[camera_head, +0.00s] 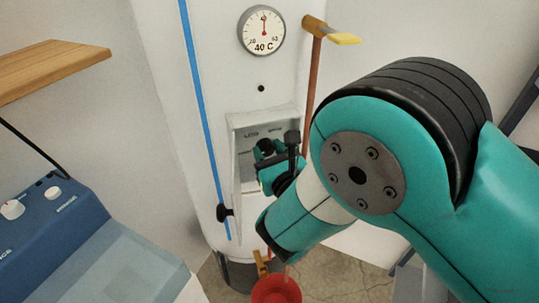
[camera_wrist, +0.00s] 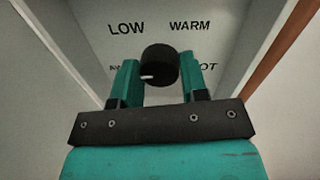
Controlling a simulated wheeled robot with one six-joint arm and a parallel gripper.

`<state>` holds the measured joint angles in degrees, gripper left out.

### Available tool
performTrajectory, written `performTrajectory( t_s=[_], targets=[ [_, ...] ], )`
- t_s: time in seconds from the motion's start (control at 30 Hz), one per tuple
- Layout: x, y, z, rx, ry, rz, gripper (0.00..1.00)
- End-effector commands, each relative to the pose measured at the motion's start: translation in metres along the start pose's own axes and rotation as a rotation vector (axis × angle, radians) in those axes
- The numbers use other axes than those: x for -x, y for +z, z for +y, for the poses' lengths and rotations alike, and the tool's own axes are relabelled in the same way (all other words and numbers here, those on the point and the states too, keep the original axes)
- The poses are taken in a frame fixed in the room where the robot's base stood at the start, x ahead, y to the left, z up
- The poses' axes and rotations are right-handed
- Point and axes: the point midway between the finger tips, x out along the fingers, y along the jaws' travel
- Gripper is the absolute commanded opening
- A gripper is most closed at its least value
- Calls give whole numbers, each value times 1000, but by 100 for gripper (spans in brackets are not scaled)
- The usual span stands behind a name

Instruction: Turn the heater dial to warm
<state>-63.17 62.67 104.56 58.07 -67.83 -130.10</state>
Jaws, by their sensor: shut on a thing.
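The heater dial (camera_wrist: 158,62) is a black round knob on a white panel (camera_wrist: 150,30) in the wrist view. Its white mark points left and slightly down, towards a label at lower left that is partly hidden and starts "AW". "LOW" is printed at upper left and "WARM" at upper right. At lower right only "OT" shows. My gripper (camera_wrist: 157,76) has its teal fingers on either side of the dial and is shut on it. In the head view my gripper (camera_head: 267,157) reaches into the recessed panel of the white heater (camera_head: 172,100), and the dial is mostly hidden.
A round gauge (camera_head: 261,31) marked 40 C sits above the panel. A blue pipe (camera_head: 199,105) runs down the left of the heater and a copper pipe (camera_head: 312,90) the right. A blue appliance (camera_head: 50,235) and a wooden shelf (camera_head: 45,67) stand at left.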

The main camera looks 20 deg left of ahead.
Motion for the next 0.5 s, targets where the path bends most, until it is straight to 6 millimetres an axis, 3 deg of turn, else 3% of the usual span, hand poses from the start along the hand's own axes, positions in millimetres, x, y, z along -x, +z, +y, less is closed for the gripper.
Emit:
performTrajectory(
  t_s=[0.5],
  targets=[
    [0, -4, 0, -473, -7, -38, 17]
  ],
)
